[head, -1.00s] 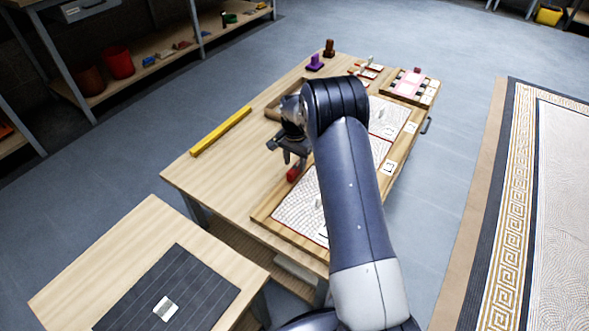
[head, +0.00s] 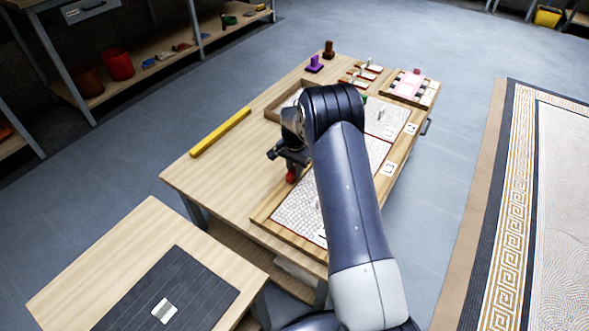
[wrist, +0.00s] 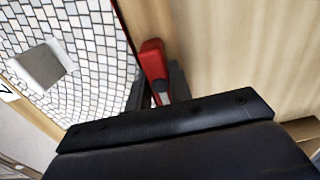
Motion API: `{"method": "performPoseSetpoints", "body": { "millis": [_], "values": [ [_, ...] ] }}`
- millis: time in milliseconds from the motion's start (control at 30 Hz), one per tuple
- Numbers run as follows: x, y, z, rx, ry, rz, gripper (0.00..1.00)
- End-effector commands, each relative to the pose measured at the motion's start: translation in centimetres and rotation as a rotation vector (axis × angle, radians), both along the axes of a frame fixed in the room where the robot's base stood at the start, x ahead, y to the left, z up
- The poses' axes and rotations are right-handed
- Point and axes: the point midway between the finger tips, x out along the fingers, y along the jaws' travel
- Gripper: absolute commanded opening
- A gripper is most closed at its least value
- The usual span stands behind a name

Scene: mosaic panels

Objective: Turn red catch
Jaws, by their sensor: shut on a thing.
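The red catch (head: 291,176) is at the left edge of the near mosaic panel (head: 296,208). It also shows in the wrist view (wrist: 152,62), sticking out beyond my gripper beside the white tiled panel. My gripper (head: 290,164) is over the catch and shut on it. In the wrist view the dark fingers (wrist: 160,92) sit on both sides of the catch's near part. The dark gripper body hides the rest of the catch and much of the fingers. My arm hides part of the panels in the head view.
A yellow bar (head: 220,132) lies along the table's left edge. A purple piece (head: 314,64) and a brown piece (head: 328,50) stand at the far end. Bare wood (head: 235,165) lies left of the panels. A low table with a dark mat (head: 190,285) is in front.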

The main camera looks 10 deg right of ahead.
Motion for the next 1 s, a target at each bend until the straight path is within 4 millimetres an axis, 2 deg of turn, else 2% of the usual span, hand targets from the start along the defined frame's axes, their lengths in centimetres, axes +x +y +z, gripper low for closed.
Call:
{"method": "performPoseSetpoints", "body": {
  "millis": [100,467,667,1000],
  "values": [
    [0.00,0.00,0.01,0.000,0.000,0.000,0.00],
    [0.01,0.01,0.00,0.000,0.000,0.051,0.00],
    [0.01,0.01,-0.01,0.000,0.000,0.168,0.00],
    [-0.01,0.01,0.00,0.001,0.001,0.479,0.00]
  ]
}}
